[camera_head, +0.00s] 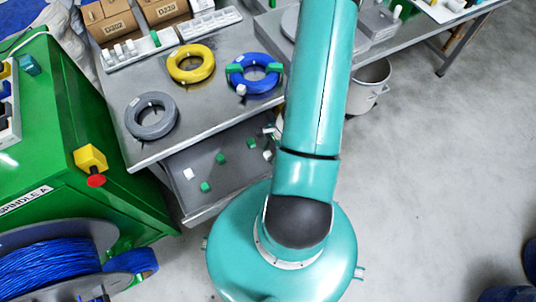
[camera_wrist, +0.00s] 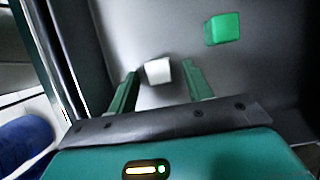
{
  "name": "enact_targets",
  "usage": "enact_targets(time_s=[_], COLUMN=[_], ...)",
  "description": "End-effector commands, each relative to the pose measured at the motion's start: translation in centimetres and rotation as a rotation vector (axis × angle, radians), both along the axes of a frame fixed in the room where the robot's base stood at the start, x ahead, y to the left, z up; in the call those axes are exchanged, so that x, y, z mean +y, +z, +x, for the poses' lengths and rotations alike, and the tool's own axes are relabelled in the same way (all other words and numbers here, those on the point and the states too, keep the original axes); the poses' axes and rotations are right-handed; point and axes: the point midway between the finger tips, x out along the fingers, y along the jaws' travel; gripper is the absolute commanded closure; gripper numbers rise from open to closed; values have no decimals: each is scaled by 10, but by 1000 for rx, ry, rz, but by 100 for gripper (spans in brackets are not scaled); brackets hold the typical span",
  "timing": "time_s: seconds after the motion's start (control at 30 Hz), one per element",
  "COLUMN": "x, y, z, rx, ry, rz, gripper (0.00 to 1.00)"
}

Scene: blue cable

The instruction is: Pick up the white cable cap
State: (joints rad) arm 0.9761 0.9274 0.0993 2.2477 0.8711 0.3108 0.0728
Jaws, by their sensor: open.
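A small white cap (camera_wrist: 158,71) lies on the grey tray floor in the wrist view. My gripper (camera_wrist: 161,74) is open, with one green finger on each side of the cap. The cap appears between the fingertips with a gap on both sides; how far below them it lies I cannot tell. In the head view, white caps show at the left (camera_head: 188,173) and right (camera_head: 267,155) of the open drawer. Which one the wrist view shows is unclear. I cannot make out my gripper in the head view, where my arm covers part of the scene.
A green cap (camera_wrist: 222,29) lies right of the white one. The drawer (camera_head: 200,212) has raised edges and several green caps. Above it, the bench (camera_head: 206,108) carries grey (camera_head: 151,116), yellow (camera_head: 191,64) and blue (camera_head: 254,73) coils. A green cabinet (camera_head: 60,130) stands left.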

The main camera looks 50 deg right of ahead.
Motion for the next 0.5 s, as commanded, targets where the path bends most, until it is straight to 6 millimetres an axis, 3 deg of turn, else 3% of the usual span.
enact_targets(time_s=[0.2,0.43,0.5], x=[0,0,0], y=[-1,-1,0], z=[0,0,0], rx=[0,0,0], ry=[1,1,1], rz=[0,0,0], gripper=[50,95,96])
